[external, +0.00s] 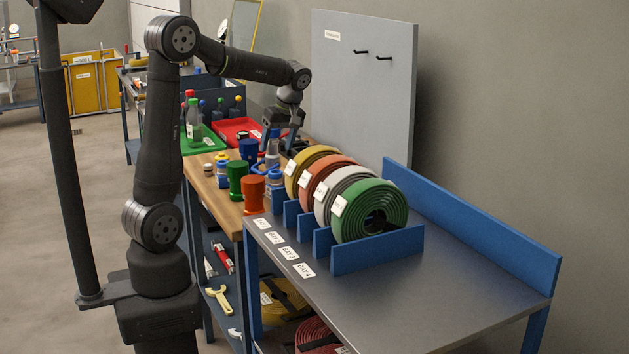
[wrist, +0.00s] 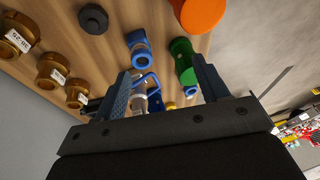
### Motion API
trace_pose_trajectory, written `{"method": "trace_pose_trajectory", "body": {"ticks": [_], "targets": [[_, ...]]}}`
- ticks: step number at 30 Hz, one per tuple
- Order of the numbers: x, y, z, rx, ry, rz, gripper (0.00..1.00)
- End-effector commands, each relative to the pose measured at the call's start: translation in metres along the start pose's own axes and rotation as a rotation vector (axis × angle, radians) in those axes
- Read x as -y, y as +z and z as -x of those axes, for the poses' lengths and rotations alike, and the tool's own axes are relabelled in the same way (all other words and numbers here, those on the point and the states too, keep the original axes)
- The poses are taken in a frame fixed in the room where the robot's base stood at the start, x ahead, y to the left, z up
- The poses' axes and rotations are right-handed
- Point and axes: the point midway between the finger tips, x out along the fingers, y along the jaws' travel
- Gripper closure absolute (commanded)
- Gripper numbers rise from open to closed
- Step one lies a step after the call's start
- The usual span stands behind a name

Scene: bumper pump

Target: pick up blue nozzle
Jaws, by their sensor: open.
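The blue nozzle, with a grey body and blue parts, stands on the wooden bench top in the external view (external: 273,148). In the wrist view it shows as a grey body with a blue looped handle (wrist: 148,82), between my fingers. My gripper (external: 285,138) is over the nozzle and partly overlaps it in the external view. In the wrist view my gripper (wrist: 163,75) has its fingers apart, one on each side of the nozzle. I cannot tell whether a finger touches it. The gripper body hides the lower part of that view.
Brass couplings (wrist: 50,68) line the left of the wrist view. Rolled hoses (external: 372,210) stand in a blue rack. A grey panel (external: 362,90) rises behind.

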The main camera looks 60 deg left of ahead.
Motion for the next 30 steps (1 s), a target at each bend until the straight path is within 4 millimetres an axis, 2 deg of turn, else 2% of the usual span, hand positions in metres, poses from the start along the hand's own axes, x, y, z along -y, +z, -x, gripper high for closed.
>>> {"method": "trace_pose_trajectory", "body": {"ticks": [1, 6, 11, 14, 17, 27, 30], "targets": [[-0.005, -0.016, -0.005, 0.056, 0.009, 0.015, 0.33], [-0.020, -0.051, -0.012, 0.206, 0.074, 0.020, 0.33], [-0.026, -0.070, -0.014, 0.269, 0.118, 0.020, 0.33], [-0.028, -0.070, -0.019, 0.281, 0.126, 0.017, 0.33], [-0.030, -0.066, -0.035, 0.283, 0.124, 0.016, 0.33], [-0.039, -0.045, -0.104, 0.281, 0.123, 0.016, 0.33], [-0.041, -0.042, -0.119, 0.280, 0.124, 0.016, 0.33]]}}
